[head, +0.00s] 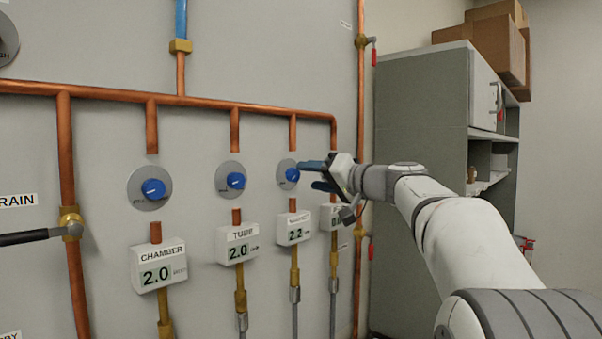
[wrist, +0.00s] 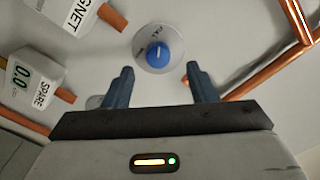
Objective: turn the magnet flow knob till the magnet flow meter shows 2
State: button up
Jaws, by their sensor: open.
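The magnet flow knob is a blue knob (head: 292,174) on a round grey dial plate, third from the left in the head view. In the wrist view the blue knob (wrist: 158,55) lies beyond and between my fingertips. The magnet flow meter (head: 294,229) below it reads 2.2; its label is too small to read clearly there. Part of its MAGNET label (wrist: 77,10) shows at the upper left in the wrist view. My gripper (head: 313,175) is open, with fingers pointing at the knob. In the wrist view its fingertips (wrist: 160,72) are apart, with nothing between them.
The CHAMBER meter (head: 159,265) and TUBE meter (head: 238,243) both read 2.0. The SPARE meter (wrist: 32,82) reads 0.0, and its dial is mostly hidden by my gripper. Copper pipes (head: 220,104) run along the wall. A grey cabinet (head: 423,150) stands at the right.

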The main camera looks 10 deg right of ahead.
aim_at(296, 175)
jog(key=shift+p+x, duration=0.6)
jog(key=shift+x, duration=1.8)
jog(key=shift+w+d, duration=0.1)
jog(key=shift+d, duration=0.1)
jog(key=shift+f, duration=0.1)
jog(key=c, duration=1)
jog(key=shift+o, duration=0.2)
jog(key=m, duration=0.4)
jog(key=shift+m+b, duration=0.4)
jog(key=o, duration=1)
jog(key=shift+c, duration=0.2)
